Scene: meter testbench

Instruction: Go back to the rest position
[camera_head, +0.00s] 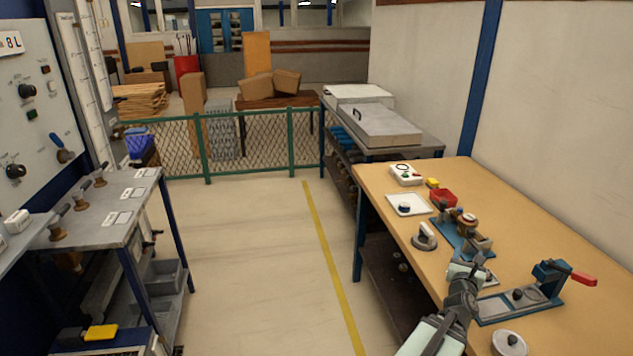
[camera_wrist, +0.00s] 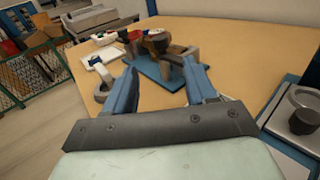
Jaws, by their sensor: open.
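In the head view my gripper (camera_head: 466,268) is over the wooden table (camera_head: 515,230) at the right. A blue fixture with a brass-coloured part (camera_head: 466,226) stands just beyond it, and this fixture also shows past the fingertips in the wrist view (camera_wrist: 165,66). A grey round-topped piece (camera_head: 424,238) stands left of the fixture; in the wrist view a pale ring-shaped piece (camera_wrist: 103,86) shows beside the left finger. I see nothing held.
A blue clamp with a red handle (camera_head: 552,280) stands right of my gripper. A round grey piece (camera_head: 509,343) lies near the front. The aisle floor (camera_head: 250,260) is clear.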

